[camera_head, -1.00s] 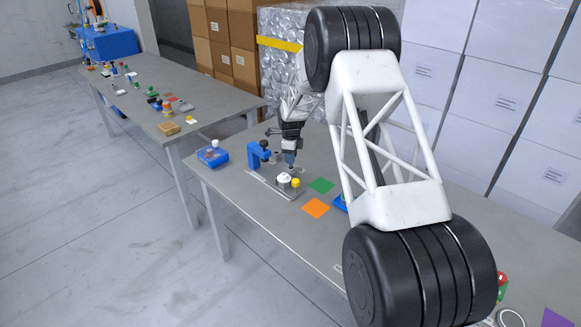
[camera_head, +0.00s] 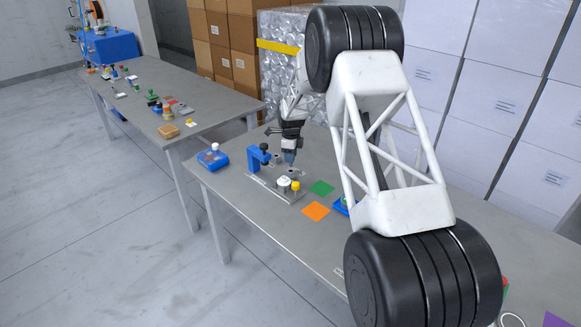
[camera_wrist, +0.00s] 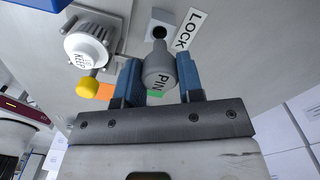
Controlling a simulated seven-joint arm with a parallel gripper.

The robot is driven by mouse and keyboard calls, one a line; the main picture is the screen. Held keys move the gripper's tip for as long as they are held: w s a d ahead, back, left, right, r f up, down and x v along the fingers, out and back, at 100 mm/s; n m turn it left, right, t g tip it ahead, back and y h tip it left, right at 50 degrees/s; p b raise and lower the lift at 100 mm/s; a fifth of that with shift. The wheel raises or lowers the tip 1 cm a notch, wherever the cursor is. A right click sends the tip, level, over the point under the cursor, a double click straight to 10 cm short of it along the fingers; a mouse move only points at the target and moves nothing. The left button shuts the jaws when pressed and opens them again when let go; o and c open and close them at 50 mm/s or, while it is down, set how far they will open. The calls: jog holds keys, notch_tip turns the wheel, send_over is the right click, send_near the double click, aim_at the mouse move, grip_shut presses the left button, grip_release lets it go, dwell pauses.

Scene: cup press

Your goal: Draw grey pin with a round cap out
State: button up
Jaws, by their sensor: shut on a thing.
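The grey pin (camera_wrist: 158,68), with a round cap lettered PIN, is between the two blue fingers of my gripper (camera_wrist: 158,84) in the wrist view. My gripper is shut on it. A small block (camera_wrist: 162,22) with a dark round hole is just beyond the pin, beside a white LOCK label (camera_wrist: 188,29). The hole shows open, and the pin's narrow end appears clear of it, close in front of it in the picture. In the head view my gripper (camera_head: 289,158) is above the fixture; the pin is too small to make out there.
Left of the hole block are a white ribbed knob (camera_wrist: 87,48) and a yellow knob (camera_wrist: 88,87). A blue press frame (camera_head: 257,158) stands close to my gripper. Green (camera_head: 321,188) and orange (camera_head: 316,211) squares lie on bare tabletop to the right.

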jog(key=shift+w, duration=0.1)
jog(key=w+a+r+n, duration=0.5)
jog(key=w+a+n, duration=0.1)
jog(key=w, duration=0.5)
jog(key=shift+a, duration=0.2)
dwell(0.7)
jog(key=shift+f, duration=0.1)
jog(key=shift+f, duration=2.75)
jog(key=shift+f, duration=2.1)
dwell(0.9)
